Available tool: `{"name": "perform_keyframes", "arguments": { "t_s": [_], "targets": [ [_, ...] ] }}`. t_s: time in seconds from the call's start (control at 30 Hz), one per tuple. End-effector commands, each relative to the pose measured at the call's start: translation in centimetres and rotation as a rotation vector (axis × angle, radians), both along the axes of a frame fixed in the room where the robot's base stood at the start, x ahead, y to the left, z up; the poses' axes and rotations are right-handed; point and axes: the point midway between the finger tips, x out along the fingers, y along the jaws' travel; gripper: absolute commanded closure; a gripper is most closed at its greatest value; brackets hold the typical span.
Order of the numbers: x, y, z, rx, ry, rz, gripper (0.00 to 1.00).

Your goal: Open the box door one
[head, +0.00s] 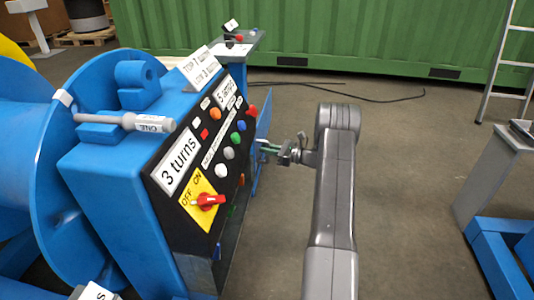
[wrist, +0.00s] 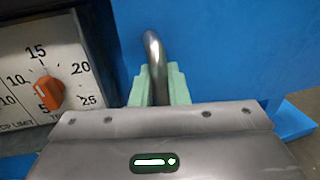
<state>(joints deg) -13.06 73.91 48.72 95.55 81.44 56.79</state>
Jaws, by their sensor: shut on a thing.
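A blue panel (wrist: 215,45) with a curved metal handle (wrist: 153,50) fills much of the wrist view; I take it for the box door. In the head view a thin blue plate (head: 264,103) sticks out past the right side of the control box (head: 110,180). My gripper (head: 268,149) is beside that plate. Its green fingers close on both sides of the handle in the wrist view (wrist: 158,88). The handle's lower part is hidden behind my gripper. I cannot read any "one" on the panel.
The control panel has buttons, a red OFF/ON switch (head: 208,201) and a "3 turns" label (head: 176,165). A grey tool marked "ONE" (head: 140,122) lies on top. An orange dial (wrist: 49,92) is left of the handle. Floor right of my arm is clear, up to a blue-grey stand (head: 490,180).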

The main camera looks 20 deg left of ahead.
Motion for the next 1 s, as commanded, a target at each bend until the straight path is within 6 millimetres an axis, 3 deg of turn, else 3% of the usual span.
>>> {"name": "perform_keyframes", "arguments": {
  "t_s": [0.27, 0.3, 0.4, 0.77, 1.0],
  "targets": [
    [0.0, 0.0, 0.0, -0.001, 0.0, -0.001, 1.0],
    [0.0, 0.0, 0.0, -0.001, 0.0, -0.001, 0.82],
    [0.0, 0.0, 0.0, -0.001, 0.0, -0.001, 0.68],
    [0.1, -0.7, 0.1, -0.001, 0.001, -0.002, 0.68],
    [0.4, -5.3, 0.3, -0.001, 0.001, -0.005, 0.68]
  ]
}}
